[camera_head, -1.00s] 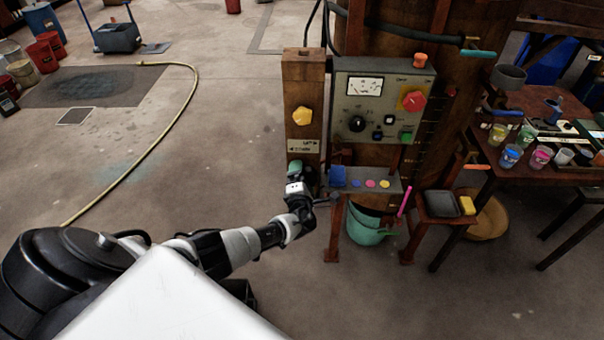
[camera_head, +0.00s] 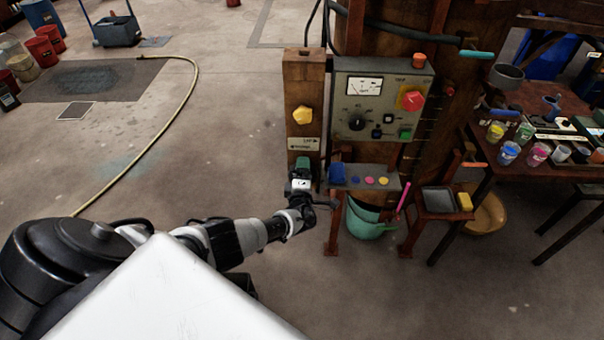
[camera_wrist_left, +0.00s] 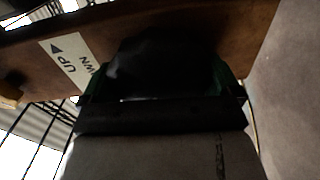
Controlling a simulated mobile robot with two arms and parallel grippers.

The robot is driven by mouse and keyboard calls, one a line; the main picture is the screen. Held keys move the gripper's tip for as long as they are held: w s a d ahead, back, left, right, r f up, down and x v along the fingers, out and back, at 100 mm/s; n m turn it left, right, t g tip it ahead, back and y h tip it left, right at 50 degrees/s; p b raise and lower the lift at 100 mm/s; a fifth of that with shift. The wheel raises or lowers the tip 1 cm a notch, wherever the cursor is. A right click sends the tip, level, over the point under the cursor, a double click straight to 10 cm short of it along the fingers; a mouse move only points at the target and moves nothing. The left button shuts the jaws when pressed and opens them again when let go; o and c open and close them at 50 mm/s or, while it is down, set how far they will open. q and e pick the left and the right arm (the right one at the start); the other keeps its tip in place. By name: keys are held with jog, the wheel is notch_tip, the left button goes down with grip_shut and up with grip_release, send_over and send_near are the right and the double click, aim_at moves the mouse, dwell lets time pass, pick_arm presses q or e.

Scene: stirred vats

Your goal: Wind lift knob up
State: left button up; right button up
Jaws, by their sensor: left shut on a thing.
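A yellow lobed knob (camera_head: 302,115) sits on the front of the wooden post (camera_head: 303,72). The white UP/DOWN label (camera_head: 303,144) is just under it, and also shows in the left wrist view (camera_wrist_left: 70,60). My left gripper (camera_head: 302,171) is below the label, against or close to the lower post, apart from the yellow knob. It is shut on a green thing (camera_head: 303,162), whose edges show beside a dark shape in the left wrist view (camera_wrist_left: 236,80). Most of the green thing is hidden there. I cannot tell whether it is fixed to the post. My right gripper is not in view.
A grey control panel (camera_head: 347,105) with a dial and a red knob is right of the post. Below it are a small shelf (camera_head: 394,184) and a teal bucket (camera_head: 368,225). A table with cups (camera_head: 510,153) stands at the right.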

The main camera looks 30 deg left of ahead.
pick_arm(q)
jog(key=shift+f, duration=0.15)
jog(key=o, duration=0.6)
jog(key=p+v, duration=0.2)
jog(key=v, duration=0.9)
jog(key=shift+a, duration=0.1)
